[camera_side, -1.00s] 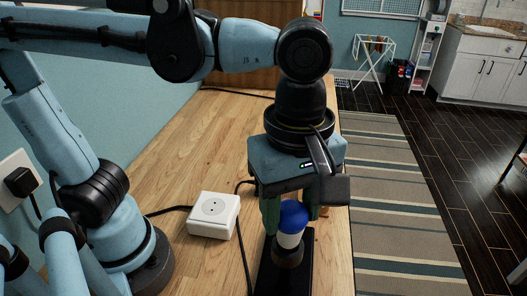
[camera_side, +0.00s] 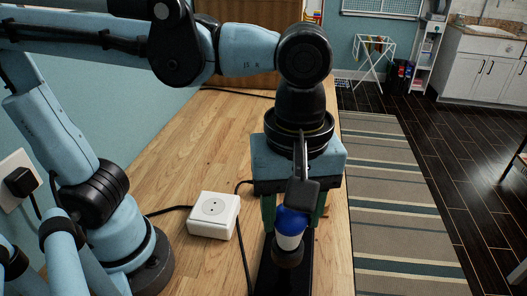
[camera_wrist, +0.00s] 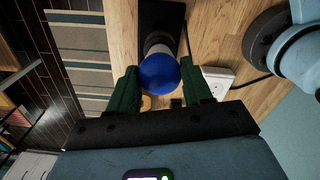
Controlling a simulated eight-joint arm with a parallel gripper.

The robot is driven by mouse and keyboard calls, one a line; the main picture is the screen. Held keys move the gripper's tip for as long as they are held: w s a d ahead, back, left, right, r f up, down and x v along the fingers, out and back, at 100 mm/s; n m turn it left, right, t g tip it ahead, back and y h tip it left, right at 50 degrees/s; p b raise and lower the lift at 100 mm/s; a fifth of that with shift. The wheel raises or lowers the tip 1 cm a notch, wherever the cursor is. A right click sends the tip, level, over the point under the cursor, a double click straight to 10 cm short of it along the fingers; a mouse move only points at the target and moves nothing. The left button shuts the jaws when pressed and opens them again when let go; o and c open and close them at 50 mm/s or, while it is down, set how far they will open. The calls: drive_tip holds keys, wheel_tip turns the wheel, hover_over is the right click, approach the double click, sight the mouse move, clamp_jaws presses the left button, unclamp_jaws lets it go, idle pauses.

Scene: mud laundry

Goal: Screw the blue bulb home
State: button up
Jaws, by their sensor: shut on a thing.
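The blue bulb (camera_side: 291,226) has a blue dome and a white lower part. It stands upright in a dark socket (camera_side: 288,256) on a black base (camera_side: 265,278) at the table's right side. My gripper (camera_side: 293,212) points down over it, its green fingers on either side of the bulb. In the wrist view the bulb (camera_wrist: 160,74) sits between the two green fingers (camera_wrist: 162,88), which are shut on it. How deep the bulb's thread sits in the socket is hidden.
A white power outlet box (camera_side: 213,214) lies on the wooden table (camera_side: 170,200) to the left, with black cables running near it. The table's right edge is close to the base. A striped rug (camera_side: 400,200) lies on the floor beyond.

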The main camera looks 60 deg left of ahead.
drive_tip(key=shift+r, duration=0.1)
drive_tip(key=shift+m, duration=1.5)
drive_tip(key=m, duration=0.2)
drive_tip(key=shift+m, duration=0.4)
drive_tip(key=shift+m, duration=1.5)
